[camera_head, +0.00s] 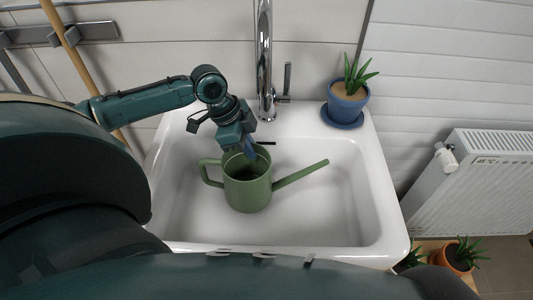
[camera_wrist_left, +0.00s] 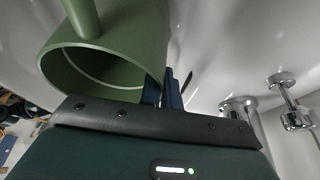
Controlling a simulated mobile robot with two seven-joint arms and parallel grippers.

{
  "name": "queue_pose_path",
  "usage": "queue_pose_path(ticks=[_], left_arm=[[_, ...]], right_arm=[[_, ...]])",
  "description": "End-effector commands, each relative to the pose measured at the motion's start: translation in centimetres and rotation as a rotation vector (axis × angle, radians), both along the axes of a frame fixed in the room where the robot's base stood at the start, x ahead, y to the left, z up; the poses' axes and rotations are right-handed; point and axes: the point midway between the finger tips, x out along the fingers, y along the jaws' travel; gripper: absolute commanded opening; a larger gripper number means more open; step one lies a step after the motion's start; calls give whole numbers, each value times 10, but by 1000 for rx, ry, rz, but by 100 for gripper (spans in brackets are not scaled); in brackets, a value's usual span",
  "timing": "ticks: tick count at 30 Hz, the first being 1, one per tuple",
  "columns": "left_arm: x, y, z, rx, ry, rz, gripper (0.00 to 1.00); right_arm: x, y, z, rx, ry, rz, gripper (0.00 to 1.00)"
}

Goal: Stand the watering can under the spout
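The green watering can (camera_head: 247,192) is upright in the white sink (camera_head: 330,230), its handle to the left and its long spout to the right. I cannot tell whether its base touches the sink floor. My left gripper (camera_head: 249,150) is at the can's far rim. In the left wrist view the blue fingers (camera_wrist_left: 165,90) straddle the wall of the can (camera_wrist_left: 115,60) and look closed on it. The chrome tap (camera_head: 265,60) rises behind the sink, just beyond the gripper, and its top runs out of the head view. My right gripper is not in view.
A blue pot with a succulent (camera_head: 347,102) stands on the sink's back right corner. The tap's lever (camera_head: 286,80) is right of its column. A white radiator (camera_head: 475,180) and a terracotta pot (camera_head: 460,258) are farther right. The sink's right side is clear.

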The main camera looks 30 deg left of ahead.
Motion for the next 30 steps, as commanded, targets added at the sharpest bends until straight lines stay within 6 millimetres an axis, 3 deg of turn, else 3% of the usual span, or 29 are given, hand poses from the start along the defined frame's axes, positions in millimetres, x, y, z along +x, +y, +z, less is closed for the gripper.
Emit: queue_pose_path(ticks=[4, 11, 15, 25, 30], left_arm=[[3, -4, -5, -3, -4, 0, 0], [22, -38, -3, -4, -5, -2, 0], [19, -35, -18, 1, 0, 0, 0], [19, -35, -20, 1, -2, 0, 0], [19, -35, -20, 1, -1, -1, 18]], right_arm=[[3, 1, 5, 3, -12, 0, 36], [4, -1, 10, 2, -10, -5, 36], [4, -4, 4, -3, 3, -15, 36], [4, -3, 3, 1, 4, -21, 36], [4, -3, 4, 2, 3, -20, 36]])
